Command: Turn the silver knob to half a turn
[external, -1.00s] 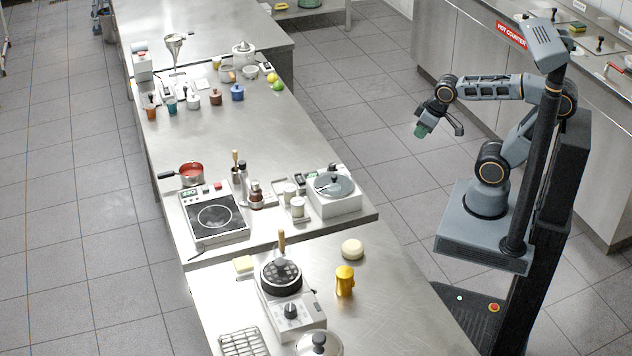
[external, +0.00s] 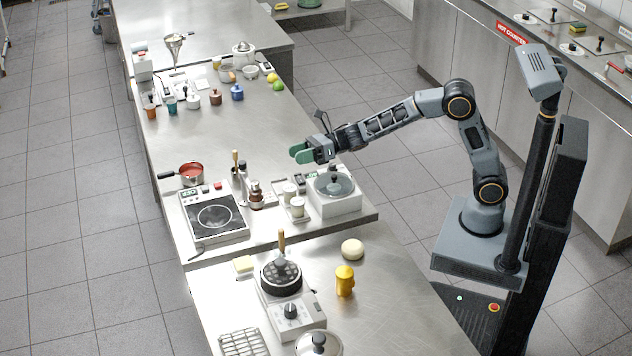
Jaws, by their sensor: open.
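I cannot tell for sure which knob is the silver one. A white box-shaped appliance (external: 335,205) stands at the counter's right edge, with a round grey top and a small dark upright handle or knob (external: 334,186) on it. A hot-plate unit (external: 305,325) nearer the camera has a dark knob with a lighter rim (external: 291,310) on its front part. My gripper (external: 301,153), with green fingertips, is open and empty. It is in the air above and slightly left of the white appliance, apart from it in this view.
A flat black-topped cooker (external: 214,216), a red saucepan (external: 191,173) and small jars (external: 298,207) stand left of the appliance. A yellow shaker (external: 345,281) and a pale round item (external: 352,249) stand on the nearer counter. The counter's middle, beyond the saucepan, is clear.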

